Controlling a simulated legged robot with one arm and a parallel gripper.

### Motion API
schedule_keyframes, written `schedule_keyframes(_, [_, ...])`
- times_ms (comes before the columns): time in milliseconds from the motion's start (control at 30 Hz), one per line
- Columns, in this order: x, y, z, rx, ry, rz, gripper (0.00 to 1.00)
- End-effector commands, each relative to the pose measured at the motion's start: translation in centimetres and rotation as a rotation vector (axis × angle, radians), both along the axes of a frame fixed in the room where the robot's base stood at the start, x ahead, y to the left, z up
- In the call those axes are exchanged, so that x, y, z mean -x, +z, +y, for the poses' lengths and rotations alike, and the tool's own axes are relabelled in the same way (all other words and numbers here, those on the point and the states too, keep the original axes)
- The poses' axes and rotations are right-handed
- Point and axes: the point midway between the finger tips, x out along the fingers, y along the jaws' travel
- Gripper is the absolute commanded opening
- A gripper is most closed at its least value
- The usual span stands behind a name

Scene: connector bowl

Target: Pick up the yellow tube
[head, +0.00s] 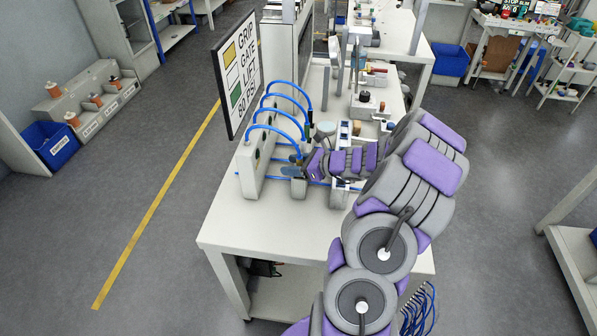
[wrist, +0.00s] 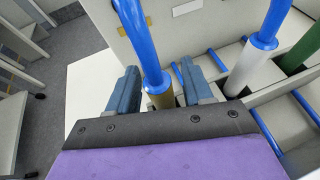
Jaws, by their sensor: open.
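A blue tube with a dull yellow connector (wrist: 162,99) at its lower end stands between the two fingers of my gripper (wrist: 157,82) in the wrist view. The fingers are apart, one on each side of it; I cannot tell whether either touches it. To its right are a blue tube with a white connector (wrist: 250,70) and a green connector (wrist: 304,50). In the head view, my gripper (head: 293,165) is at the near end of the row of arched blue tubes (head: 272,127). The yellow connector cannot be made out there.
The tubes run from a pale upright panel (head: 252,165) on a white table (head: 265,225). A sign board (head: 237,75) stands behind the panel. Other fixtures, including a black-topped part (head: 364,97), crowd the table farther back. The near left table corner is clear.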

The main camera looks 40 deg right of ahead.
Motion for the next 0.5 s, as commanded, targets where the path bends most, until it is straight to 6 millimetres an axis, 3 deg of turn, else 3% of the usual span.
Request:
schedule_keyframes(67, [0.02, -0.03, -0.10, -0.001, 0.000, 0.000, 0.48])
schedule_keyframes(500, [0.03, 0.02, 0.19, 0.002, -0.001, 0.001, 0.06])
